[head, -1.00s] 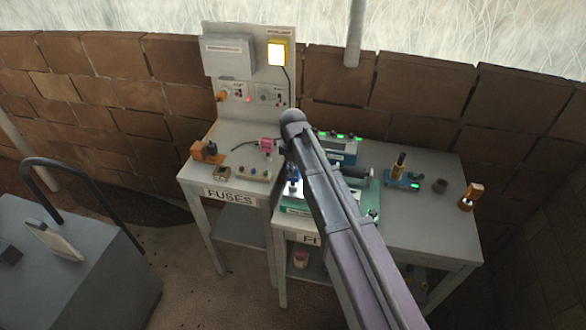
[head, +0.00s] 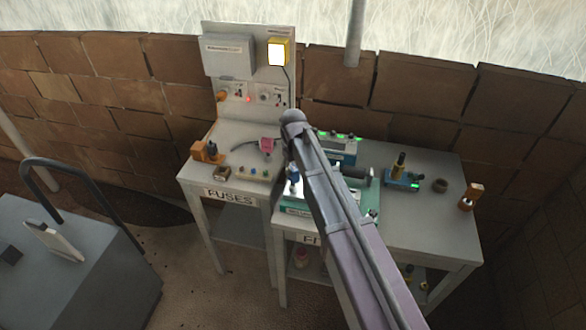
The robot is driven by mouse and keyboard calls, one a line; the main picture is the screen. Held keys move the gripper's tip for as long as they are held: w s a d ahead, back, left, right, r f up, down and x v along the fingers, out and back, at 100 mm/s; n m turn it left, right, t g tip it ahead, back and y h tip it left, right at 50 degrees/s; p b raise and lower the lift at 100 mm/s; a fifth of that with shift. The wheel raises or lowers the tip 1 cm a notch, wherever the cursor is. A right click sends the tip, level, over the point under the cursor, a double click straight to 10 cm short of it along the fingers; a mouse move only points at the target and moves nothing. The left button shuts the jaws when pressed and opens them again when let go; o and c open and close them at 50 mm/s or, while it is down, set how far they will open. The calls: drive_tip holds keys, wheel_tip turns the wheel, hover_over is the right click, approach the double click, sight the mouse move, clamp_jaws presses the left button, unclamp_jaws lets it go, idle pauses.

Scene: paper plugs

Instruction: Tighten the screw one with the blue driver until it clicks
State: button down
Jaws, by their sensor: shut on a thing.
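My arm crosses the bench from the lower right and hides much of the work area. I cannot make out my gripper behind it. A teal-green fixture (head: 372,212) sits on the right bench, partly covered by the arm. A small blue and white part (head: 293,188) shows at the arm's left edge above the fixture; I cannot tell whether it is the blue driver. A dark cylinder (head: 355,172) sticks out right of the arm, perhaps part of my wrist. The screw one is not discernible.
The fuse bench (head: 222,165) with a pink part (head: 267,145) is left. A grey cart (head: 75,260) stands front left.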

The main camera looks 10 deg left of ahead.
drive_tip(key=m, duration=0.5)
drive_tip(key=shift+m, duration=0.4)
drive_tip(key=shift+n, duration=0.6)
drive_tip(key=shift+r, duration=0.15)
drive_tip(key=shift+r+p, duration=0.7)
drive_tip(key=shift+p, duration=0.15)
drive_tip(key=shift+r+p, duration=0.4)
drive_tip(key=shift+r+p, duration=2.4)
idle(0.5)
